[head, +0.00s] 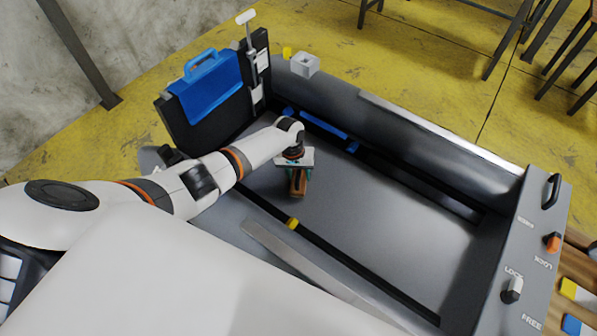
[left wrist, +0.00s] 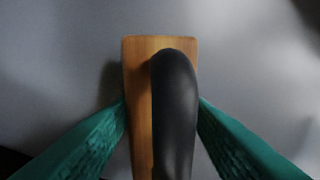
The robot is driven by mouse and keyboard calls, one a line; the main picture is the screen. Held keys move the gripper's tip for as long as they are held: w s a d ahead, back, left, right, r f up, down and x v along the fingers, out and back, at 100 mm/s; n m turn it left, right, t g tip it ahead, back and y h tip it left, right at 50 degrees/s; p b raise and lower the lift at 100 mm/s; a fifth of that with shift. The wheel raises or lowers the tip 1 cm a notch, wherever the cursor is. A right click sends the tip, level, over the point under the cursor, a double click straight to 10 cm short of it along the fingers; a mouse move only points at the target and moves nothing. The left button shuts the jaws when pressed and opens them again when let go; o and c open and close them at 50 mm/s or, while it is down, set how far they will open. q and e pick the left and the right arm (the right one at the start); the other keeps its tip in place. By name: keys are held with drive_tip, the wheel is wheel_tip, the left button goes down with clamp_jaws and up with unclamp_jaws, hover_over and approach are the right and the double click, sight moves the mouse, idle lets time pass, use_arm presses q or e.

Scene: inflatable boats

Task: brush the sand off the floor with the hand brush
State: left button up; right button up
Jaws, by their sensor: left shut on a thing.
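The hand brush (head: 298,184) has a wooden block and a black handle. In the left wrist view the brush (left wrist: 139,75) lies between the two green fingers of my left gripper (left wrist: 162,118), which are shut on it. In the head view my left gripper (head: 296,170) points down over the grey floor (head: 370,215) of the boat-like tray, toward its back left part. The bristles are hidden under the block, and I cannot tell whether they touch the floor. I make out no distinct sand on the floor in either view. My right gripper is not in view.
Grey side walls (head: 420,130) enclose the floor. A black panel with a blue case (head: 208,88) stands at the back left. A small grey box (head: 305,64) sits on the back rim. A panel with LOCK and FREE knobs (head: 512,290) is at right. The floor's right part is clear.

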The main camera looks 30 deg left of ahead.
use_arm(q)
drive_tip(key=shift+r+p, duration=2.45)
drive_tip(key=shift+r, duration=0.4)
wheel_tip(320, 180, up, 3)
drive_tip(key=p, duration=0.3)
drive_tip(key=shift+r, duration=0.1)
